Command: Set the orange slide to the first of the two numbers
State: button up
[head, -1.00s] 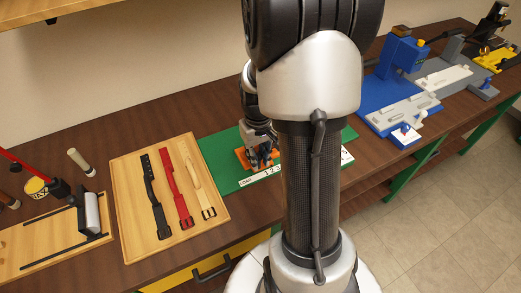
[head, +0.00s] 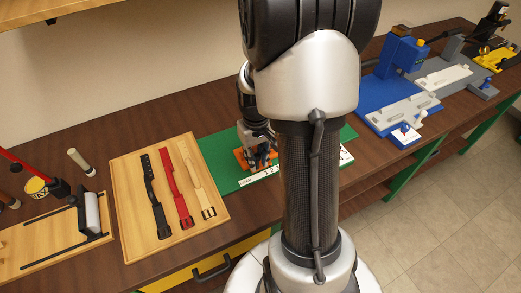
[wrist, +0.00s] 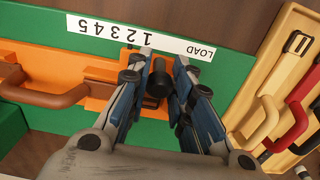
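The orange slide (wrist: 62,62) lies in a green base (wrist: 20,26) and has a brown curved handle (wrist: 52,98) and a dark upright knob (wrist: 158,82). My gripper (wrist: 158,72) has one finger on each side of the knob and appears shut on it. The white scale strip (wrist: 172,43) reads LOAD and 1 to 5, upside down in the wrist view. There the knob stands between LOAD and 1, nearer 1.
A wooden board (head: 130,190) with black, red and tan straps lies left of the green base. Its edge (wrist: 246,100) is close beside my gripper in the wrist view. A blue and grey fixture (head: 385,85) stands further right on the bench.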

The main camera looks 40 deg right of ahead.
jog(key=o, duration=0.4)
notch_tip(320, 180, up, 6)
jog(key=p, duration=0.5)
dwell(0.4)
dwell(0.3)
